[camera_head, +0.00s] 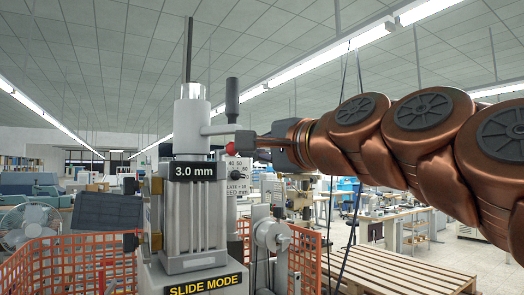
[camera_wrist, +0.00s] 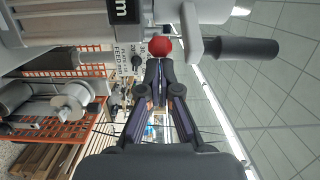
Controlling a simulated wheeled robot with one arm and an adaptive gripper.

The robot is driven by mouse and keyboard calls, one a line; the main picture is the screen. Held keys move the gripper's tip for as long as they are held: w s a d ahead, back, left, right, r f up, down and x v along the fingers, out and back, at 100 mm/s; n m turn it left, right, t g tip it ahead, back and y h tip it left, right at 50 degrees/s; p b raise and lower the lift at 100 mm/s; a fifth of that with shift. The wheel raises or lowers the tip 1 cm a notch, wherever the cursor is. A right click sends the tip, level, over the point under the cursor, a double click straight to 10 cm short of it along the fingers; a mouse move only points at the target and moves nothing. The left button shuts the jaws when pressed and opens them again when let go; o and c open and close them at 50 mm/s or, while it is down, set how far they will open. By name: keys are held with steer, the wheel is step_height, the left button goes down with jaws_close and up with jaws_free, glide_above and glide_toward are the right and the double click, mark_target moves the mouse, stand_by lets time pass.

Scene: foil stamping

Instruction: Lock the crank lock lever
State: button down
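The lock lever shows as a red ball knob (camera_head: 230,148) on the front of the grey stamping machine (camera_head: 193,215), just below the crank arm. The red knob also shows in the wrist view (camera_wrist: 166,48), straight beyond my fingertips. My gripper (camera_head: 243,143) comes from the right, level with the knob. In the wrist view its fingers (camera_wrist: 160,68) are drawn together with only a thin gap, and nothing shows between them. The tips are right at the knob's near side; I cannot tell whether they touch it. The lever's stem is mostly hidden.
The crank's black handle (camera_head: 232,99) stands upright above the knob, close to my gripper. A display (camera_head: 193,171) reads 3.0 mm and a label (camera_head: 204,286) reads SLIDE MODE. A foil roll (camera_head: 273,236) sits low at right. Orange mesh fencing (camera_head: 60,268) and a pallet (camera_head: 400,270) lie beyond.

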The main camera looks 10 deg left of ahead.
steer(key=s+d+b, duration=0.2)
steer(key=s+d, duration=0.2)
steer(key=s, duration=0.3)
steer(key=shift+s+d+b, duration=0.15)
steer(key=shift+s+b, duration=0.2)
steer(key=shift+s, duration=0.05)
steer(key=shift+f, duration=0.1)
steer(key=w+d+f+n+g+h, duration=0.1)
steer(key=d+f+n+g+h, duration=0.2)
steer(key=f, duration=1.3)
steer(key=w+d+f+g+h, duration=0.15)
steer(key=d+f+h, duration=0.25)
steer(key=f, duration=1.3)
steer(key=s+d+f+n+g+h, duration=0.2)
steer(key=s+d+f+g, duration=0.3)
steer(key=s+f, duration=0.6)
steer(key=s+d+f+n+g+h, duration=0.3)
steer(key=s+d+f, duration=0.6)
steer(key=f, duration=0.6)
steer(key=shift+s+d+f+g+h, duration=0.2)
steer(key=shift+s+g+h, duration=0.2)
steer(key=shift+s+g, duration=0.6)
